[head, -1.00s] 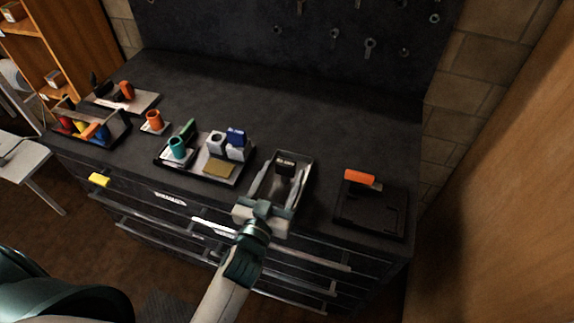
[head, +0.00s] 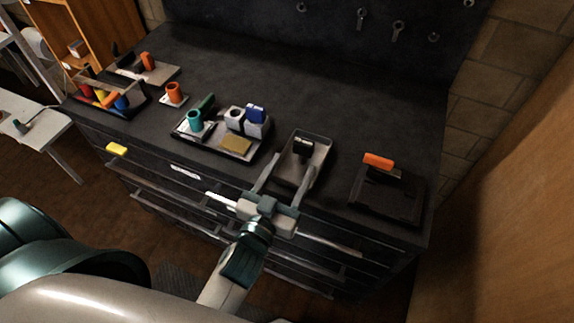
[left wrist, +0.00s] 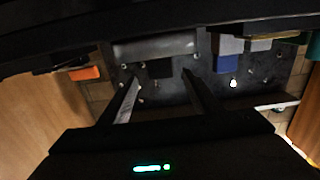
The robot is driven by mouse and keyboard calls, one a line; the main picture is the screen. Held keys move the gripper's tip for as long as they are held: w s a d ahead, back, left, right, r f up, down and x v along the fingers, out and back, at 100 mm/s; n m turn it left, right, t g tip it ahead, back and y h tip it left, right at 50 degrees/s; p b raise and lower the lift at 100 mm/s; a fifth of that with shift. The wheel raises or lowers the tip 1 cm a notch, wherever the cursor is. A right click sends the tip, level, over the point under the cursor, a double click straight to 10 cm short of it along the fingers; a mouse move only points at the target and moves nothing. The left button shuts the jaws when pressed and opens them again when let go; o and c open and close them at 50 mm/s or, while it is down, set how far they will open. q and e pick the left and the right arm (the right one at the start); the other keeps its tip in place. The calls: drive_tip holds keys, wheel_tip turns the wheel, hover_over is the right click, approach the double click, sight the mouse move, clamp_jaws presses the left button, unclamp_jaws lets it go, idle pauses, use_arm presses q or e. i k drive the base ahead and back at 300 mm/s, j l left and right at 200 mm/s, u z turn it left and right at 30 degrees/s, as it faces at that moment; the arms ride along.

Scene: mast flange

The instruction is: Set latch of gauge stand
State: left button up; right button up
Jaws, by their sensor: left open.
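A flat black base with an orange handle (head: 378,160) on its far edge stands at the right of the bench top. It may be the gauge stand with its latch, but I cannot tell for certain. The orange handle also shows at the left of the left wrist view (left wrist: 85,73). My left gripper (head: 292,170) is open and empty at the bench's front edge, left of the black base. Its fingers point at a grey tray (head: 324,150) holding a small black block (head: 303,147). The left wrist view shows the fingers apart (left wrist: 160,80). My right gripper is not visible.
Left of the grey tray, a dark tray (head: 205,149) holds teal, white and blue fixtures. A small orange cup (head: 174,94) and a bin with several coloured handles (head: 127,110) stand farther left. Drawer fronts with bar handles lie below. The back of the bench top is clear.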

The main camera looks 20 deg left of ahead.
sight(204, 108)
drive_tip(key=u, duration=1.25)
